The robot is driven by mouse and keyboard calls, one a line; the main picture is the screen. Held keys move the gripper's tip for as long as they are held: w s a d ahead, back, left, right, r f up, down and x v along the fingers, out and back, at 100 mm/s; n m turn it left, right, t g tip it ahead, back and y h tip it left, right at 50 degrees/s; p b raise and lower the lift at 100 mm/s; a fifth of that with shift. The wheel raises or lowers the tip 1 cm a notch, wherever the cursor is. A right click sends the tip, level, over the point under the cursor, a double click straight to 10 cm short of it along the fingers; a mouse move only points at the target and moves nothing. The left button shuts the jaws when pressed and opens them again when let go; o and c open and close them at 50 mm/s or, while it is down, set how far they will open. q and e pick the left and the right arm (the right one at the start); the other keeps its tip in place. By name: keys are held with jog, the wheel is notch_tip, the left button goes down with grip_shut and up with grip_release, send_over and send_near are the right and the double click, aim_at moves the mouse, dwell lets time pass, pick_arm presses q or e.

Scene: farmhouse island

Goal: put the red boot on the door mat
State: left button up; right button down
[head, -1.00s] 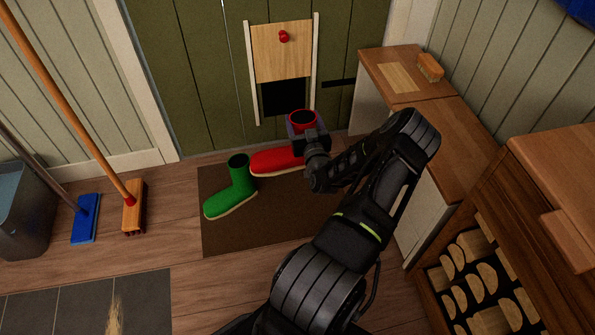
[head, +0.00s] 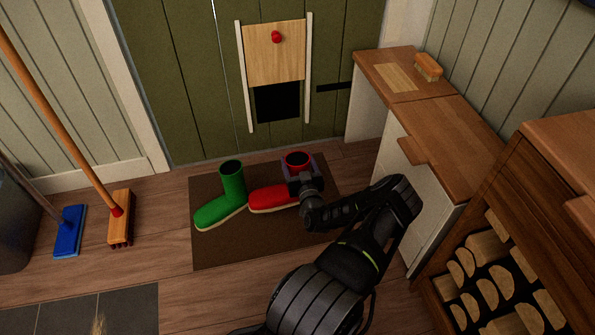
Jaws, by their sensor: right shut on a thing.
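The red boot (head: 272,198) stands upright over the brown door mat (head: 225,251), its toe pointing left towards the green boot. Its sole looks at or very close to the mat; I cannot tell whether it touches. My right gripper (head: 301,174) is shut on the red boot's shaft, and my wrist hides part of its heel side. The green boot (head: 232,186) stands upright on the mat, just left of the red boot. My left gripper is not in view.
A green door with a wooden flap (head: 274,52) stands behind the mat. A wooden-topped bench (head: 440,140) and a log rack (head: 490,280) are on the right. A broom (head: 121,218) and a blue mop (head: 70,231) stand on the left. Bare floor lies in front of the mat.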

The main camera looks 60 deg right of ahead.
jog(key=shift+f+b, duration=1.15)
jog(key=shift+f, duration=1.05)
jog(key=shift+c, duration=0.7)
grip_release()
jog(key=shift+s+a, duration=0.15)
jog(key=p+v, duration=0.5)
jog(key=v, duration=0.6)
jog(key=shift+s+a, duration=0.2)
